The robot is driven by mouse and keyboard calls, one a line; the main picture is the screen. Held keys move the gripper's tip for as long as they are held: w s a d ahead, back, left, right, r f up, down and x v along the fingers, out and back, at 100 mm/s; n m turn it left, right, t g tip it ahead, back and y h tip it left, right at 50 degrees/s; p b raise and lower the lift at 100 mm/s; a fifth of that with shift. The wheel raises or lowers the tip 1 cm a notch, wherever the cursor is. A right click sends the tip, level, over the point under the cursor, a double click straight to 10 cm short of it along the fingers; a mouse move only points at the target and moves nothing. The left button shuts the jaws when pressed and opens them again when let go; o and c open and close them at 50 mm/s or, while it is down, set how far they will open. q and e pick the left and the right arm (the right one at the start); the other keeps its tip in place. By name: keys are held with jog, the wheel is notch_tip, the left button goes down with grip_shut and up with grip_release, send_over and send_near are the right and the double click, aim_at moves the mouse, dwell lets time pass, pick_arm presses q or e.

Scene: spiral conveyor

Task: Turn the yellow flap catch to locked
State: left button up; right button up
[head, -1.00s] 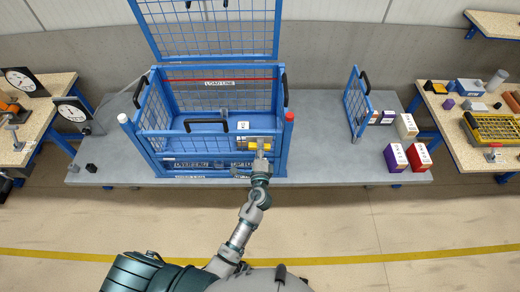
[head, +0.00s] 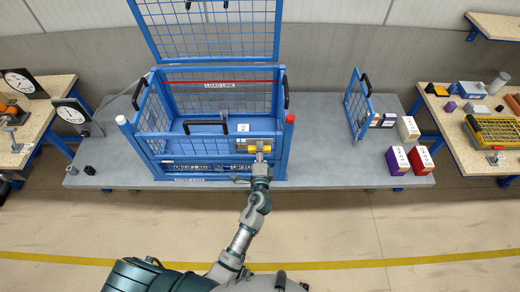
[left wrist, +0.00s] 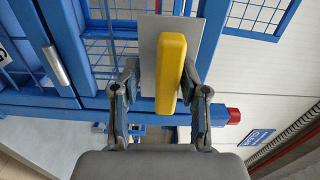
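The yellow flap catch (head: 251,149) is on the front right of the blue mesh crate (head: 150,140), near the red-capped post. In the left wrist view the catch (left wrist: 171,72) is a long yellow bar upright in the picture, in front of a grey plate (left wrist: 148,50). My left gripper (left wrist: 161,85) is open around the bar, one finger on each side. The right finger is close to the bar; I cannot tell whether it touches. A gap shows on the left. In the head view my left gripper (head: 261,158) covers part of the catch. My right gripper is not in view.
The crate stands on a grey table (head: 330,174) with its mesh lid (head: 210,30) raised. A loose mesh panel (head: 357,105) and several boxes (head: 398,159) stand to the right.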

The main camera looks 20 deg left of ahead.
pick_arm(q)
jog(key=shift+r, duration=0.2)
jog(key=v, duration=1.2)
jog(key=shift+f, duration=0.1)
jog(key=s+f+n+g+h, duration=0.1)
jog(key=s+f+g, duration=0.2)
jog(key=f, duration=0.8)
jog(key=s+f+n+g+h, duration=0.1)
jog(key=s+f+g, duration=0.15)
jog(key=f, duration=0.75)
jog(key=s+f+n+g+h, duration=0.15)
jog(key=s+f, duration=0.25)
jog(key=f, duration=0.7)
jog(key=s+a+f+n+g+h, duration=0.1)
jog(key=s+a+f+n+g, duration=0.3)
jog(key=s+f, duration=0.6)
jog(key=s+a+f+n+g, duration=0.4)
jog(key=s+f, duration=0.6)
jog(key=s, duration=0.5)
jog(key=shift+a+n+g+h, duration=0.35)
jog(key=shift+a+g, duration=0.15)
jog(key=shift+a, duration=0.6)
